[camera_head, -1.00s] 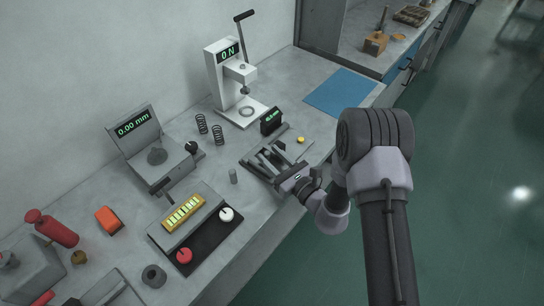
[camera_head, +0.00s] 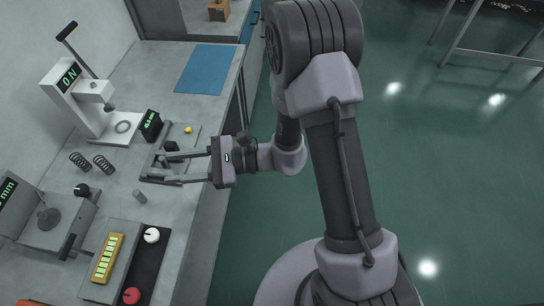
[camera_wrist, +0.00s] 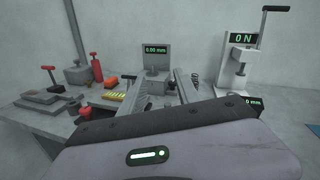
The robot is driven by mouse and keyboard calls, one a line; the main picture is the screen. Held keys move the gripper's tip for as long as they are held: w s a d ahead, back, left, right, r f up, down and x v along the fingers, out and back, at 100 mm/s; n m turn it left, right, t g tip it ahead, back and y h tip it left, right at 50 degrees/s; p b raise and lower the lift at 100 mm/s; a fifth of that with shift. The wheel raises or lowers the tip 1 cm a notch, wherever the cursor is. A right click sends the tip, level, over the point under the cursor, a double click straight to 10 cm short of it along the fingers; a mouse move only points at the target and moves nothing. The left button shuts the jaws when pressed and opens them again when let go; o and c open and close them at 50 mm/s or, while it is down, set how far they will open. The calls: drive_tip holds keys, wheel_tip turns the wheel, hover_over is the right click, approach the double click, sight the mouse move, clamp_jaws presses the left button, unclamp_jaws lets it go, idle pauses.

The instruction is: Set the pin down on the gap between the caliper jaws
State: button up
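A small grey upright cylinder, which looks like the pin (camera_head: 139,197), stands on the bench in the head view, just beyond and below my fingertips. The caliper has a dark display box (camera_head: 151,125) with green digits too small to read, and a grey base plate (camera_head: 205,133). My gripper (camera_head: 158,168) reaches left over the caliper plate with its two long fingers apart; nothing shows held between them. The fingers cover the caliper jaws, so the gap is hidden. In the wrist view my gripper (camera_wrist: 163,85) also shows spread fingers; I cannot make out the pin there.
A "mm" gauge (camera_head: 45,215) and a block with a yellow gauge strip (camera_head: 107,258) are nearer. A blue mat (camera_head: 206,69) lies on clear bench at the back.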

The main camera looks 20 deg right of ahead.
drive_tip(key=s+d+r+n+g+h, duration=0.3)
drive_tip(key=s+r+n+g+h, duration=0.25)
drive_tip(key=s+r+n, duration=0.35)
drive_tip(key=s+d+r+n+t+h, duration=0.1)
drive_tip(key=d+t+h, duration=0.3)
drive_tip(key=d, duration=0.4)
drive_tip(key=s+d+r+n+t+h, duration=0.2)
drive_tip(key=d+h, duration=0.4)
drive_tip(key=d, duration=0.3)
drive_tip(key=r+t, duration=0.1)
drive_tip(key=t, duration=0.1)
drive_tip(key=shift+s+d+n+t, duration=0.3)
drive_tip(key=shift+s+t, duration=0.05)
drive_tip(key=shift+s, duration=0.05)
drive_tip(key=shift+a+h, duration=0.15)
drive_tip(key=shift+h, duration=0.1)
